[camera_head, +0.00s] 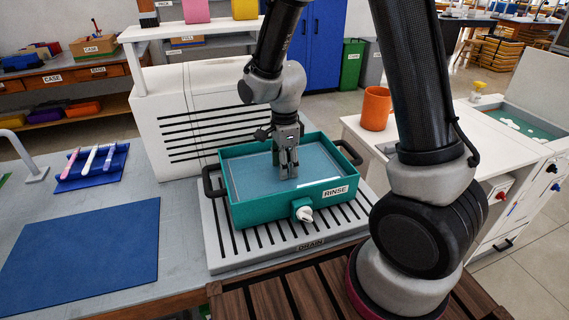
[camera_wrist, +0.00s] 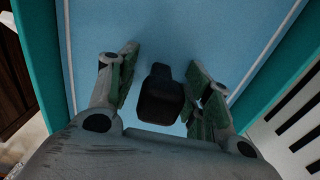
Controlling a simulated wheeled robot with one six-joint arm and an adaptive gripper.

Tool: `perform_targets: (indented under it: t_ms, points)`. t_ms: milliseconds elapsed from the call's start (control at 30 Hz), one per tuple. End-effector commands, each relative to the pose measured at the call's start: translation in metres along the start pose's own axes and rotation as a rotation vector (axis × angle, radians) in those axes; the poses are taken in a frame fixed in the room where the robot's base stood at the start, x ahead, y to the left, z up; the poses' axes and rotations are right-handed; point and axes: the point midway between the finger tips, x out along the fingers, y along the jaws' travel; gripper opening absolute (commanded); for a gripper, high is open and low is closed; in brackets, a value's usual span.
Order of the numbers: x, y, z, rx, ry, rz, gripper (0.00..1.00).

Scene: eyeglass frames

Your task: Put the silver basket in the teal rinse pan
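The teal rinse pan (camera_head: 262,214), labelled RINSE, holds bluish water and has black side handles and a white front tap. My gripper (camera_head: 289,172) points down over the middle of the pan, its tips close to or at the water. In the wrist view, the fingers (camera_wrist: 161,65) stand apart. A small dark shape (camera_wrist: 160,97) shows between them; I cannot tell whether it is an object or a shadow. The pan's wall (camera_wrist: 286,55) and the pale blue water (camera_wrist: 165,25) also show there. I cannot make out a silver basket in either view.
The pan stands on a slotted drain board (camera_head: 235,257). A blue mat (camera_head: 85,247) and a blue holder with several handled tools (camera_head: 92,168) lie left. A white slotted housing (camera_head: 165,95) stands behind. An orange cup (camera_head: 376,108) is on the right counter.

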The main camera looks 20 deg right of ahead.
Motion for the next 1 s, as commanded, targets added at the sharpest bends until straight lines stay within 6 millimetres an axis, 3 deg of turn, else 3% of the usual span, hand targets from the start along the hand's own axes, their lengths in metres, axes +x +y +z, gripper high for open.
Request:
perform_targets:
  t_ms: [267,700,1000]
  points:
    - [-0.011,-0.001,0.001,0.000,-0.002,-0.004,0.50]
    - [-0.102,-0.001,0.000,0.000,-0.002,-0.004,0.50]
    - [-0.123,0.000,0.000,-0.001,0.000,-0.001,0.50]
